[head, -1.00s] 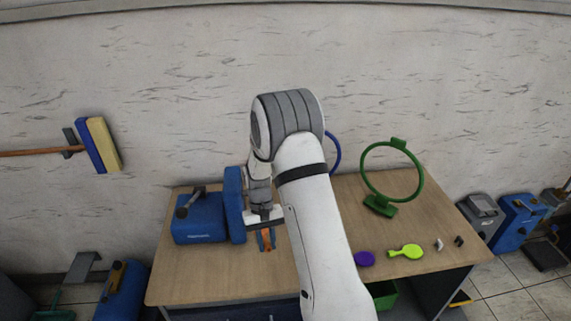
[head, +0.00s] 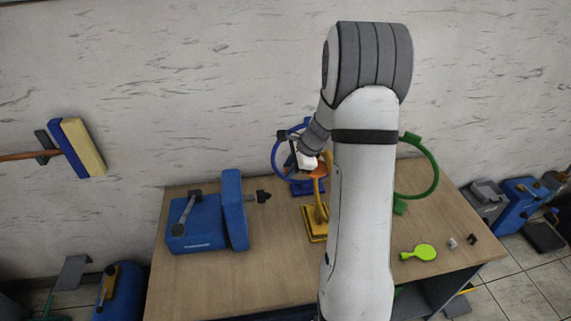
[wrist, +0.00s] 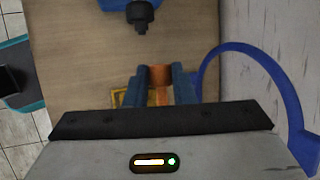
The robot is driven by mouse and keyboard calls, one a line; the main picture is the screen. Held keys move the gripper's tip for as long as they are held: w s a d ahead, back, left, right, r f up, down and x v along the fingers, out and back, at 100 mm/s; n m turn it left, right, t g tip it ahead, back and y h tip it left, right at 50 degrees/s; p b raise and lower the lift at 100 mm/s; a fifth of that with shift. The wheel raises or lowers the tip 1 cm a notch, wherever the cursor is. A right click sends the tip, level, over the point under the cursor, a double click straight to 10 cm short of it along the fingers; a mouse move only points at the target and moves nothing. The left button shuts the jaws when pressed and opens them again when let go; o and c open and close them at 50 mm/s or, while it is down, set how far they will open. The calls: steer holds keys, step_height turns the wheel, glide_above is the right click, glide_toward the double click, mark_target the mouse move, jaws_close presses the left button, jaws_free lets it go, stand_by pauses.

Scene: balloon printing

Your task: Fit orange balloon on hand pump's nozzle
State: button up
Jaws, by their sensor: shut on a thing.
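My gripper (wrist: 157,88) is shut on the orange balloon (wrist: 160,76), which shows between its two blue fingers in the wrist view. In the head view the balloon (head: 319,172) is raised above the table beside the yellow stand, and my arm partly blocks it. The blue hand pump (head: 197,222) stands at the left of the table. Its dark nozzle (head: 263,196) points right, and my gripper is to the right of it, apart. The nozzle also shows at the top of the wrist view (wrist: 141,14).
A yellow stand (head: 314,229), a blue ring stand (head: 277,161) and a green ring stand (head: 430,168) are near the gripper and arm. A lime balloon (head: 424,252) and small pieces (head: 462,241) lie at the right. The table (head: 265,260) is clear in front of the nozzle.

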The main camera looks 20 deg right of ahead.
steer(key=a+f+b, duration=0.4)
steer(key=f+b, duration=0.3)
steer(key=f, duration=0.3)
steer(key=shift+w+b, duration=0.35)
steer(key=shift+b, duration=0.05)
steer(key=shift+w+a+r, duration=0.1)
steer(key=shift+w+a, duration=0.05)
steer(key=shift+a, duration=0.4)
stand_by(1.6)
steer(key=o, duration=0.8)
steer(key=shift+o, duration=0.2)
